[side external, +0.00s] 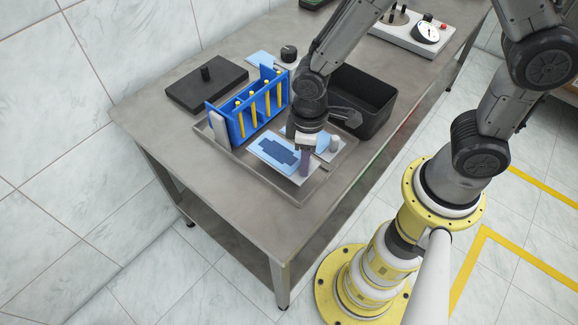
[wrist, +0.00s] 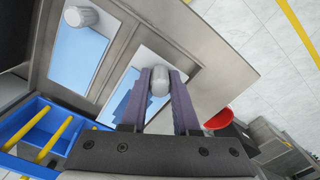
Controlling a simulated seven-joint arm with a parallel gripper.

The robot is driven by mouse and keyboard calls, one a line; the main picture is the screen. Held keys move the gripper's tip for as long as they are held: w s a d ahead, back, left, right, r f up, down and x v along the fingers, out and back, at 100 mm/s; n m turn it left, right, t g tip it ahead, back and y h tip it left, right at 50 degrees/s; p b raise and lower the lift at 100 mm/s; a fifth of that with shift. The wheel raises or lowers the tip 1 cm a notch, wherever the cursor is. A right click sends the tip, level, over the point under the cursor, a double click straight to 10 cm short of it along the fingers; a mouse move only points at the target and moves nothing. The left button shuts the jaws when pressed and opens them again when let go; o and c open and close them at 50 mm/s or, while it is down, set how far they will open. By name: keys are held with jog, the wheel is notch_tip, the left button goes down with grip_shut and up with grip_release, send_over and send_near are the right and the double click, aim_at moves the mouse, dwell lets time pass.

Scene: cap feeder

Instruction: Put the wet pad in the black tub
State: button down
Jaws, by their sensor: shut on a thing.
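The wet pad (side external: 274,149) is a light blue plate with a white border and a dark blue patch. It is at the near side of a shallow metal tray; I cannot tell whether it touches the tray floor. My gripper (side external: 305,160) is shut on the grey knob (wrist: 160,82) at the pad's end. The wrist view shows part of the pad (wrist: 124,92) beyond the purple fingers, which hide the rest. The black tub (side external: 384,116) stands open behind my gripper to the right, partly hidden by my arm.
A second light blue pad (wrist: 79,56) with a grey knob lies beside the wet one. A blue rack (side external: 238,128) with yellow rods stands at the tray's left. A black plate (side external: 207,88) lies back left. A gauge box (side external: 410,37) stands beyond the tub.

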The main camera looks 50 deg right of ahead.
jog(key=shift+r, duration=1.5)
notch_tip(320, 180, up, 15)
jog(key=s+d, duration=0.1)
jog(key=d, duration=2.5)
jog(key=shift+s+d+f, duration=0.1)
jog(key=shift+f, duration=3.5)
jog(key=shift+s+d+f, duration=0.1)
jog(key=shift+s+f, duration=0.05)
jog(key=shift+f, duration=3.5)
jog(key=shift+s+d+f, duration=0.1)
jog(key=shift+f, duration=3.5)
